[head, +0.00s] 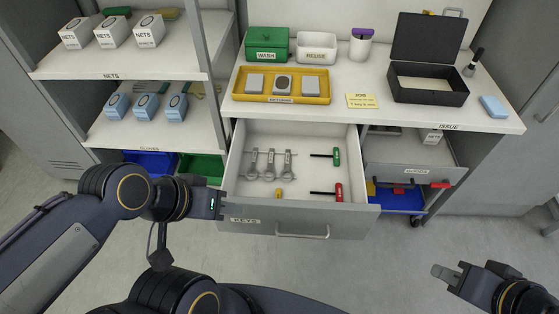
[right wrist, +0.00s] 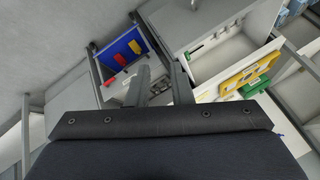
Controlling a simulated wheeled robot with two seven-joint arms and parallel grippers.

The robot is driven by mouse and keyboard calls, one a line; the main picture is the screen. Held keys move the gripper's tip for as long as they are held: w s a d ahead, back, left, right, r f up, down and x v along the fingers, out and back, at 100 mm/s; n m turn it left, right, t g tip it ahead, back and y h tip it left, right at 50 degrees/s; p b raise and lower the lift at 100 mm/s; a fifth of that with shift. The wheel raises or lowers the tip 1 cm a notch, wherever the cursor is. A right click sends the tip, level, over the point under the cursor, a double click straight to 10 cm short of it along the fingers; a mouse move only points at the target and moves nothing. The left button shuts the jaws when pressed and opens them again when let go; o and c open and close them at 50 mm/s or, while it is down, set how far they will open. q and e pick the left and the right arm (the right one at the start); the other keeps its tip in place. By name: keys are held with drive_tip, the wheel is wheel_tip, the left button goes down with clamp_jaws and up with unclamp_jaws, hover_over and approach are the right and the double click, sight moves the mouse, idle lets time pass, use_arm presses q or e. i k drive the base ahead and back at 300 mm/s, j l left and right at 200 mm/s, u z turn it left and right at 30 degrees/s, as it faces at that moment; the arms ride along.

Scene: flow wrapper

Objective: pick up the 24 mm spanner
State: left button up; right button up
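Three grey spanners lie side by side in the left half of the open drawer marked KEYS (head: 300,217): a left one (head: 252,164), a middle one (head: 269,165) and a right one (head: 287,166). Their size marks are too small to read, so I cannot tell which is the 24 mm spanner. My left gripper (head: 221,204) is at the drawer's front left corner, outside the spanners; its fingers do not show clearly. My right gripper (head: 446,275) is low at the right, away from the drawer. Its fingers stand apart and empty in the right wrist view (right wrist: 160,86).
The drawer also holds a green-handled key (head: 336,157), a red-handled key (head: 338,192) and a small yellow piece (head: 279,193). Above it, the worktop carries a yellow tray (head: 240,97) and an open black box (head: 428,97). A partly open drawer (head: 417,171) is to the right.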

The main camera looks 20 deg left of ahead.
sight(271, 153)
drive_tip(key=i+j+u, duration=0.15)
drive_tip(key=j, duration=0.3)
drive_tip(key=i+j+u, duration=0.15)
drive_tip(key=j, duration=0.25)
drive_tip(key=i+j+u, duration=0.15)
drive_tip(key=j, duration=0.25)
